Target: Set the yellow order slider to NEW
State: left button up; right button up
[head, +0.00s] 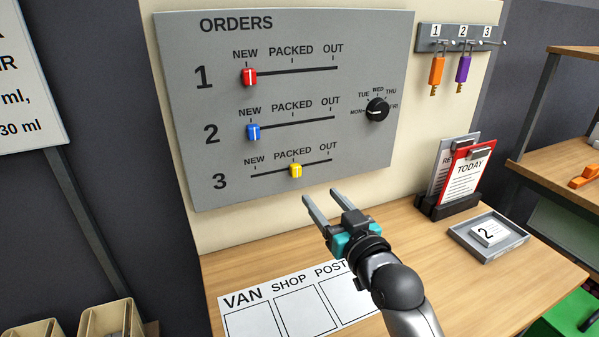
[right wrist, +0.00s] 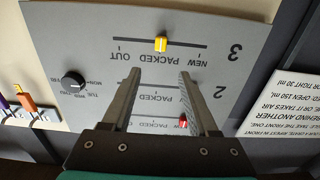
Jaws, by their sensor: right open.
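The yellow slider (head: 295,171) sits at the PACKED mark of row 3 on the grey ORDERS board (head: 290,204). The NEW mark of that row lies to its left in the head view. The yellow slider also shows in the right wrist view (right wrist: 161,44), where the board appears upside down. My right gripper (head: 321,197) is open and empty, below and slightly right of the yellow slider, pointing at the board. Its two fingers (right wrist: 158,74) stand apart from the slider. My left gripper is not in view.
The red slider (head: 249,76) and blue slider (head: 253,131) are at NEW in rows 1 and 2. A black dial (head: 377,110) is at the board's right. Below are a wooden counter (head: 450,300), a VAN/SHOP/POST sheet (head: 262,292), clipboards (head: 466,170) and a grey tray (head: 515,250).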

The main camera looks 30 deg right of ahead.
aim_at(297, 169)
jog(key=w, duration=0.3)
jog(key=w+b, duration=0.1)
jog(key=w, duration=0.7)
jog(key=shift+d+f, duration=0.1)
jog(key=shift+d, duration=0.2)
jog(key=shift+w+b, duration=0.35)
jog(key=shift+w, duration=0.15)
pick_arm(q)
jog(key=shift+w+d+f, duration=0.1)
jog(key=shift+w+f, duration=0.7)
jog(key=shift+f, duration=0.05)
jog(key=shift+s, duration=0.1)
pick_arm(e)
grip_shut()
